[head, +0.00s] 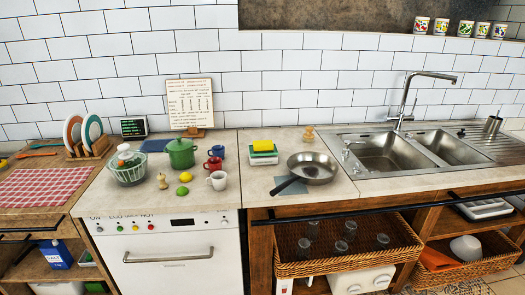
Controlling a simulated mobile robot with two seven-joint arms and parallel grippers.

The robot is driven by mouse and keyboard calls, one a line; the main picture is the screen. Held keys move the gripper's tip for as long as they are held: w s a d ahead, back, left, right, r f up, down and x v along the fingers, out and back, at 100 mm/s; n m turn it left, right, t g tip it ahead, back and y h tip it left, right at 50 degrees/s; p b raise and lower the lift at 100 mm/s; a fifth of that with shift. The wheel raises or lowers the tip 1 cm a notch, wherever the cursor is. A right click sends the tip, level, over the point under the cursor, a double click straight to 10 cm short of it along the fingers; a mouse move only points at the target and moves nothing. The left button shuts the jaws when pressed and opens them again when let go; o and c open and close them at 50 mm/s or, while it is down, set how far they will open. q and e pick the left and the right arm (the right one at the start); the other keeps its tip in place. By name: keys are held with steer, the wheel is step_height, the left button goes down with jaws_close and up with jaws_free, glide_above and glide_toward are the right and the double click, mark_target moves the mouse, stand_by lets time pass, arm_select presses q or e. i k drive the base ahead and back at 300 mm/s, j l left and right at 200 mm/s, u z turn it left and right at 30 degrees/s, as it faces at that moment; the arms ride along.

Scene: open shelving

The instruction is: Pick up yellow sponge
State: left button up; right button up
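The yellow sponge (263,145) lies on top of a small stack with green and white layers (263,156) on the counter, near the wall. It sits left of the frying pan and right of the mugs. Neither of my grippers shows in the head view, so nothing of mine is near the sponge.
A frying pan (313,167) stands right of the stack, its handle pointing front left. Mugs (217,180) and a green pot (181,153) stand to the left. The sink (386,153) is at right. Bare counter (258,192) lies in front of the stack.

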mark_target(264, 146)
steer(key=i+j, duration=0.15)
steer(key=j, duration=0.2)
steer(key=i+j, duration=0.15)
steer(key=j, duration=0.2)
steer(key=i+j, duration=0.15)
steer(key=j, duration=0.2)
steer(key=i+j, duration=0.15)
steer(key=j, duration=0.2)
steer(key=i+j, duration=0.15)
steer(key=j, duration=0.2)
steer(key=i+j, duration=0.15)
steer(key=j, duration=0.2)
steer(key=u, duration=0.05)
